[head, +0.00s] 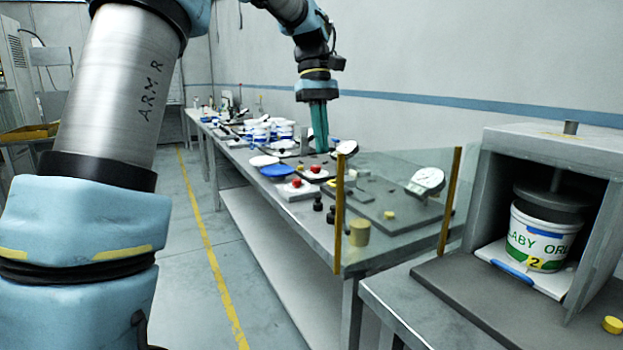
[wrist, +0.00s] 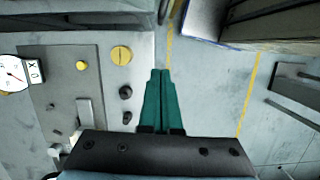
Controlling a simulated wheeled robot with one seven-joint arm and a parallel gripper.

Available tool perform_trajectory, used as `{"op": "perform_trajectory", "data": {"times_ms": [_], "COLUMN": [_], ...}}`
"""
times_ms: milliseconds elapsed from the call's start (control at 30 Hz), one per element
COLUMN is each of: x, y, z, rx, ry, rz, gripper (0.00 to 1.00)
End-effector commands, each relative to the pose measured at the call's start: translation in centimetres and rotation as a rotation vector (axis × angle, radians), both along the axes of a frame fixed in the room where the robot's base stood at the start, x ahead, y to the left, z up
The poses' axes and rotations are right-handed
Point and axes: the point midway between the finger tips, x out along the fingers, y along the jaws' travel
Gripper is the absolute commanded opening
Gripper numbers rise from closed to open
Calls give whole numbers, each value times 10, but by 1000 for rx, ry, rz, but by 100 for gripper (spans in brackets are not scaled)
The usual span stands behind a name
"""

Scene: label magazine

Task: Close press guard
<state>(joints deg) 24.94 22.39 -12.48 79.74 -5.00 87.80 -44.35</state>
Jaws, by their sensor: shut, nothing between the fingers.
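The press (head: 547,150) is a grey box at the right of the head view, its front uncovered. A white tub (head: 540,238) with green lettering and a yellow "2" label stands inside, under a dark round plate (head: 553,197). The press guard (head: 400,225) is a clear panel with amber edge strips, swung out to the left of the press. My gripper (head: 320,148) is shut and empty, pointing down above the bench, beyond the guard and apart from it. In the wrist view its green fingers (wrist: 160,85) are together; the guard cannot be made out there.
The long bench (head: 300,222) holds a dial gauge (head: 427,180), a yellow cylinder (head: 360,232), small black knobs (wrist: 126,92) and a blue dish (head: 276,171). A small yellow cap (head: 612,324) lies in front of the press. The floor left of the bench is clear.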

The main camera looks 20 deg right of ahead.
Motion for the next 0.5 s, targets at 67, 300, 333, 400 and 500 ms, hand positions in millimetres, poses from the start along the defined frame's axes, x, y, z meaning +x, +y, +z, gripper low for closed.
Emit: {"op": "perform_trajectory", "data": {"times_ms": [67, 300, 333, 400, 500], "x": [-2, -9, -10, -14, -19], "y": [-5, -6, -6, -7, -7], "z": [5, -18, -24, -38, -58], "rx": [3, 6, 6, 6, 7], "ry": [9, 14, 13, 14, 14], "rz": [1, 3, 3, 3, 4], "gripper": [0, 0, 0, 0, 0]}}
